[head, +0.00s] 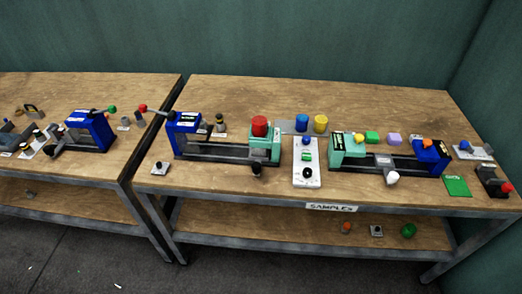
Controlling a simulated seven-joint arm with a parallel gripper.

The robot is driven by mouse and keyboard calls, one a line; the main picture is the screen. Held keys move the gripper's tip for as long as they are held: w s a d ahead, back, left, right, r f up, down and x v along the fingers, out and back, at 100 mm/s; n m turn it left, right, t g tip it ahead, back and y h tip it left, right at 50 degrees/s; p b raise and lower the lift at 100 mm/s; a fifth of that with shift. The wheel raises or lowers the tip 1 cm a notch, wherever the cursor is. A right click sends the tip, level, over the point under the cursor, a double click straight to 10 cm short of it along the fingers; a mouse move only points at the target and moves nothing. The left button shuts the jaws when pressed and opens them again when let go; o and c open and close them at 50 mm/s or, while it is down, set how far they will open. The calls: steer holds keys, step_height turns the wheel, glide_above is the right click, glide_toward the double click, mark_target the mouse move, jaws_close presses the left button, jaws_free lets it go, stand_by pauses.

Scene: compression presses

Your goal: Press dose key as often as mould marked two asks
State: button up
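A white panel (306,175) stands between two presses on the right-hand bench. It has a blue knob (306,140) at its far end and a black knob (307,172) nearer the front. I cannot tell which control is the dose key. The left press (185,132) is blue and teal, with a red cylinder (260,126) on its teal end. The right press (347,148) is teal and blue, with a white knob (392,177) in front. Labels are too small to read, so I cannot tell which mould is marked two. My gripper is not in view.
Blue (302,122) and yellow (321,123) cylinders stand on a grey plate behind the panel. A green card (457,186) and a red-and-black device (493,182) lie at right. Another blue press (88,132) stands on the left bench. A "SAMPLES" label (332,207) marks the front edge.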

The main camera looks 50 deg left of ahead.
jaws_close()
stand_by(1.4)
